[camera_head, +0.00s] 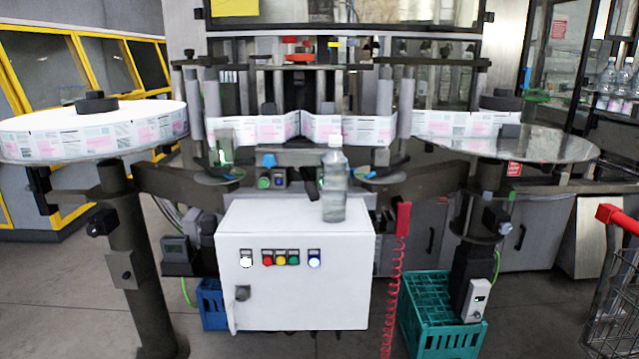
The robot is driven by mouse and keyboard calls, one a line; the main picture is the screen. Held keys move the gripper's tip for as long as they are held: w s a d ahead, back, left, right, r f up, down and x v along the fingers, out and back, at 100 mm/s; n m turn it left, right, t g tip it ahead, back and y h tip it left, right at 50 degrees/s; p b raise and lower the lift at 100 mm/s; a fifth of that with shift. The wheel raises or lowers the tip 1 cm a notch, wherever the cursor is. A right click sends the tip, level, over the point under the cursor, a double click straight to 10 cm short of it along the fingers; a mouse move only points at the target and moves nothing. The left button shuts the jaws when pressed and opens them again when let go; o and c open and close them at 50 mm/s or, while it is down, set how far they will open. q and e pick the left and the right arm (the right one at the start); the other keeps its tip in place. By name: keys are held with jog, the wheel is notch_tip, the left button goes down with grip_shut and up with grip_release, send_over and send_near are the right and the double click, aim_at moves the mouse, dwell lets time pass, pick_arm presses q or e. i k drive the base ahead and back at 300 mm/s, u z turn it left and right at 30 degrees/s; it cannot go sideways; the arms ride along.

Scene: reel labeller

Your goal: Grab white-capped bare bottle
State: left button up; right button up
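A clear bottle with a white cap and no label (334,185) stands upright on the top right part of a white control box (262,217). It looks see-through, with a greyish lower part. Nothing covers it. Neither of my grippers shows in the head view.
A large label reel (95,130) sits on a stand at the left, and a round metal plate (545,146) sticks out at the right. The rest of the box top is clear.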

aim_at(334, 185)
jog(key=u, duration=1.75)
jog(key=i, duration=2.25)
jog(key=z, duration=0.95)
